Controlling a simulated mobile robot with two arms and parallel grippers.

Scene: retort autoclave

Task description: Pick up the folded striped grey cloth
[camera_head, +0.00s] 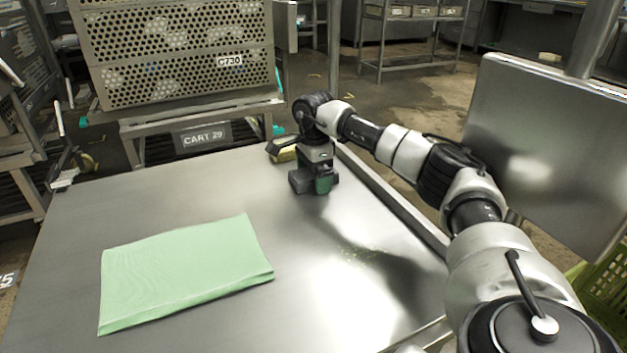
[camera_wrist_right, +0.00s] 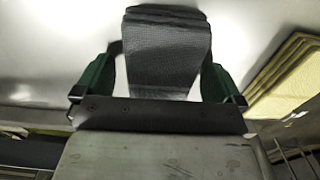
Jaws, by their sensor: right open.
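The folded grey cloth (camera_wrist_right: 168,50) shows in the right wrist view as a dark grey, finely textured bundle with stacked folds at its far end. My right gripper (camera_wrist_right: 160,78) is open, with its dark green fingers on either side of the cloth. A light gap shows between the left finger and the cloth, and a narrower one on the right. In the head view my right gripper (camera_head: 314,185) points down at the far part of the metal table, where it mostly hides the cloth. My left gripper is not in view.
A pale green folded cloth (camera_head: 185,270) lies on the metal table (camera_head: 330,300), front left. A yellow folded cloth (camera_wrist_right: 285,75) lies beside the grey one. A perforated crate (camera_head: 175,55) on a cart stands behind the table. A metal panel (camera_head: 550,140) stands at right.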

